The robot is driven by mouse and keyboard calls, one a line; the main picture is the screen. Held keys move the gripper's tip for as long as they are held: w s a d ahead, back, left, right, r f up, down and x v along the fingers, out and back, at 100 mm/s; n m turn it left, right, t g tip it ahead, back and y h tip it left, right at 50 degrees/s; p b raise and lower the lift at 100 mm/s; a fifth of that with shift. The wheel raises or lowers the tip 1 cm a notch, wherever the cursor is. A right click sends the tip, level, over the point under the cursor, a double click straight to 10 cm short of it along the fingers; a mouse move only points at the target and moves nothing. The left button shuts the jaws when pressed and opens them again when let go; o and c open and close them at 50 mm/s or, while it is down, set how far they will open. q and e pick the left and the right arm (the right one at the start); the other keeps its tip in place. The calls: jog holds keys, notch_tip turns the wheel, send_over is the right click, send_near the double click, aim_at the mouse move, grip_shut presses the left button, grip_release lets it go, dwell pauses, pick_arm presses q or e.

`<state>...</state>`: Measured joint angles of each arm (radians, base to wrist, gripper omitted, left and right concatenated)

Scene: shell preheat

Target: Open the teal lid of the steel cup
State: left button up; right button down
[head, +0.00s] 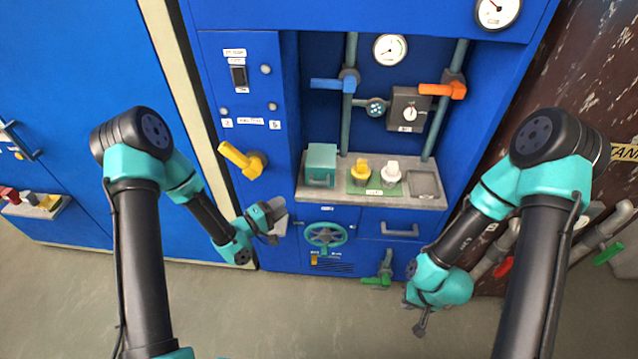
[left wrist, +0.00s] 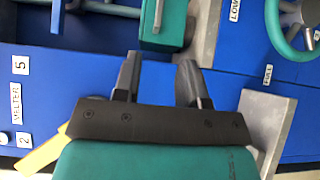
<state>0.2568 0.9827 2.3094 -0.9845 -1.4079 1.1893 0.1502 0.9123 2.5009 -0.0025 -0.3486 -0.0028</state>
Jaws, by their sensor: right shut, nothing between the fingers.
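A teal box-shaped piece (head: 321,163) with a small front handle stands at the left end of the grey counter; part of it shows in the left wrist view (left wrist: 163,22). I cannot make out a steel cup under it. My left gripper (head: 277,215) is below and left of the teal piece, beside the blue front. In the left wrist view its fingers (left wrist: 157,70) are apart with only blue panel between them. My right gripper (head: 420,327) is low at the right, pointing down, shut and empty, away from the counter.
The grey counter (head: 405,200) also holds a yellow knob (head: 361,172) and a white knob (head: 390,172). A yellow lever (head: 240,160) sticks out above my left gripper. A green handwheel (head: 325,235) is below the counter. A pale grey slab (head: 280,226) is beside my left gripper.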

aim_at(317, 184)
pick_arm(q)
jog(key=x, duration=1.6)
jog(key=shift+w+d, duration=0.1)
jog(key=shift+d, duration=0.05)
jog(key=shift+c, duration=0.2)
grip_shut()
